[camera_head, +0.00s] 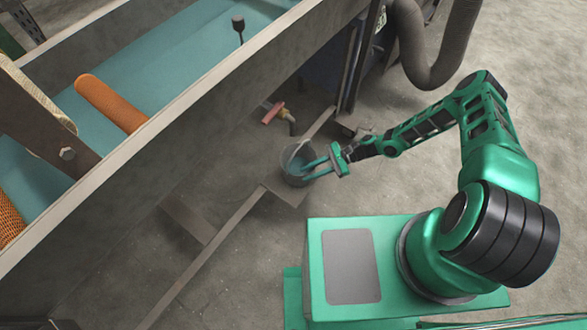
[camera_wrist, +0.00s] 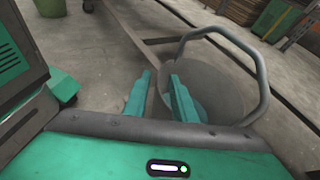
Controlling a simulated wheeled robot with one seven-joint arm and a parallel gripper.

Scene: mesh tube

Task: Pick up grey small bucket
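The small grey bucket (camera_head: 288,176) stands upright under the machine frame, by a flat metal plate and rail. Its handle is raised in an arc, seen in the wrist view at the right (camera_wrist: 263,75), with the round bucket (camera_wrist: 225,85) below it. My gripper (camera_head: 312,169) reaches in from the right, its teal fingers over the bucket's right side in the head view. In the wrist view my gripper (camera_wrist: 161,78) has a gap between its fingers, left of the handle. I cannot tell whether the bucket's rim lies between the fingers.
A large machine frame (camera_head: 180,110) with blue panels and orange rolls fills the left. A red-handled valve (camera_head: 272,113) is behind the bucket. A long low rail (camera_head: 215,245) runs along the floor. A thick hose (camera_head: 430,65) hangs at the top right; open floor lies below it.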

